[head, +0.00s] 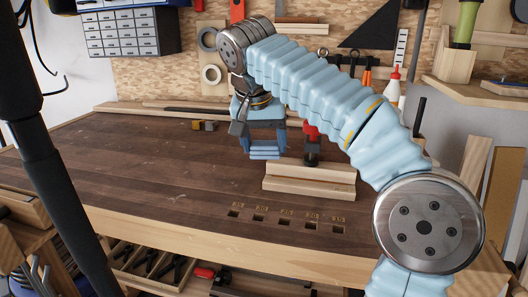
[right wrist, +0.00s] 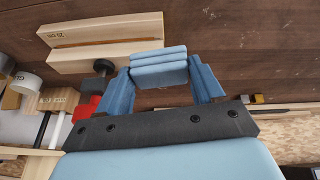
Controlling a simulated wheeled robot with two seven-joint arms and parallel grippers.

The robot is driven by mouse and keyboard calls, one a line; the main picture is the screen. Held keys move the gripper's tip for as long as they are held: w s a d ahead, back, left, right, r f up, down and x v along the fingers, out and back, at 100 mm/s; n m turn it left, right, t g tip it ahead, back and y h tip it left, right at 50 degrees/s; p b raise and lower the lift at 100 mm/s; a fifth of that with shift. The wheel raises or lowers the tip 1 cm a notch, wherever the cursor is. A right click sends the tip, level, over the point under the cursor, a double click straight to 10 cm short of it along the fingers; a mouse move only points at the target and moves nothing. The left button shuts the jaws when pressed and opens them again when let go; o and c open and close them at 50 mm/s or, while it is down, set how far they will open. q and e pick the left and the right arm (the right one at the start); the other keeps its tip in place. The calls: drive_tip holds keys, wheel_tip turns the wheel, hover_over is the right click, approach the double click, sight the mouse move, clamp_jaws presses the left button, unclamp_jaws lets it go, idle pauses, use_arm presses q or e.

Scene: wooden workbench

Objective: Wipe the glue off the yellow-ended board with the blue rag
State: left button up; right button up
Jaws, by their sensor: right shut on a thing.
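My right gripper (head: 264,143) points down over the back middle of the bench. It is shut on the folded blue rag (head: 265,154), which also shows between the fingers in the right wrist view (right wrist: 158,66). I cannot tell whether the rag touches the bench. No board with a clearly yellow end can be made out, and I see no glue on wood. A pale grooved wooden piece (head: 310,185) lies just in front and to the right of the rag; it also shows in the right wrist view (right wrist: 105,45). My left gripper is not in view.
A red and black clamp-like tool (head: 311,142) stands behind the grooved piece. A white glue bottle (head: 393,92) with a red tip stands at the back right. A small yellow-brown item (head: 205,126) lies at the back left. The bench's left and middle (head: 150,165) are clear.

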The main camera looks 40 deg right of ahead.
drive_tip(key=shift+r, duration=0.15)
drive_tip(key=shift+r, duration=1.45)
